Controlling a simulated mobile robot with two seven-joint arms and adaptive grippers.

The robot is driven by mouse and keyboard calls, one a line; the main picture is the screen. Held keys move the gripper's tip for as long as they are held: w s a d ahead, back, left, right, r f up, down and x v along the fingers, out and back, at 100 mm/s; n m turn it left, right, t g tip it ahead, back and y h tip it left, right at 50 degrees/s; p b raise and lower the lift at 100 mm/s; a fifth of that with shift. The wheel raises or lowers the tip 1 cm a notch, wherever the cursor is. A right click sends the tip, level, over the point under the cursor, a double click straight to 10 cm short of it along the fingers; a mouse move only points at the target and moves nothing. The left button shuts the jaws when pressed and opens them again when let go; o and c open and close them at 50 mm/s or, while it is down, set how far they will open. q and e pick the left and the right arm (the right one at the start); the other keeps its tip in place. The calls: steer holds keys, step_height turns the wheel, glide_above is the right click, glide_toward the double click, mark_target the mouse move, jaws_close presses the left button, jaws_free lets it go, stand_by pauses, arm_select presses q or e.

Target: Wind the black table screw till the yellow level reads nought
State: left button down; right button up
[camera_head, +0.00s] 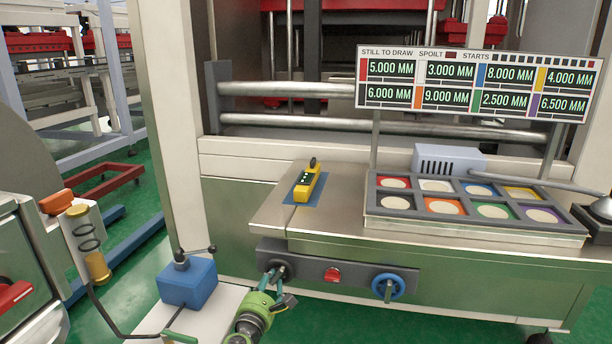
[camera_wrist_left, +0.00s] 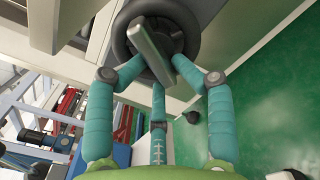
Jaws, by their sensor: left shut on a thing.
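The black table screw (camera_head: 282,268) sits at the left end of the dark panel on the table's front. In the left wrist view it is a round black knob with a grey crossbar (camera_wrist_left: 152,50). My left gripper (camera_head: 268,280), green with teal fingers, is at the screw. In the left wrist view its fingers (camera_wrist_left: 158,78) close around the crossbar and the knob's near face, partly hiding it. The yellow level (camera_head: 308,186) lies on a blue pad on the tabletop's left part, with a dark knob at its far end. Its reading is too small to tell. My right gripper is out of view.
A red button (camera_head: 332,275) and a blue handwheel (camera_head: 388,287) share the panel. A tray of coloured wells (camera_head: 375,219) and a number board (camera_head: 470,82) stand on the right. A blue block with a lever (camera_head: 187,283) stands to the left of my gripper.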

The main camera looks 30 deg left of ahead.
arm_select(q)
steer(key=n, duration=0.5)
steer(key=shift+w+a+r+p, duration=0.15)
steer(key=shift+w+r+p, duration=0.1)
steer(key=shift+r+p, duration=0.15)
steer(key=c, duration=0.9)
jaws_free()
steer(key=shift+n, duration=0.4)
steer(key=o, duration=0.5)
steer(key=shift+w+f, duration=0.25)
steer(key=shift+o, duration=0.2)
steer(key=shift+w+a+f, duration=0.1)
steer(key=shift+w+f, duration=0.2)
steer(key=shift+f, duration=0.1)
steer(key=shift+s+d, duration=0.2)
steer(key=shift+d, duration=0.15)
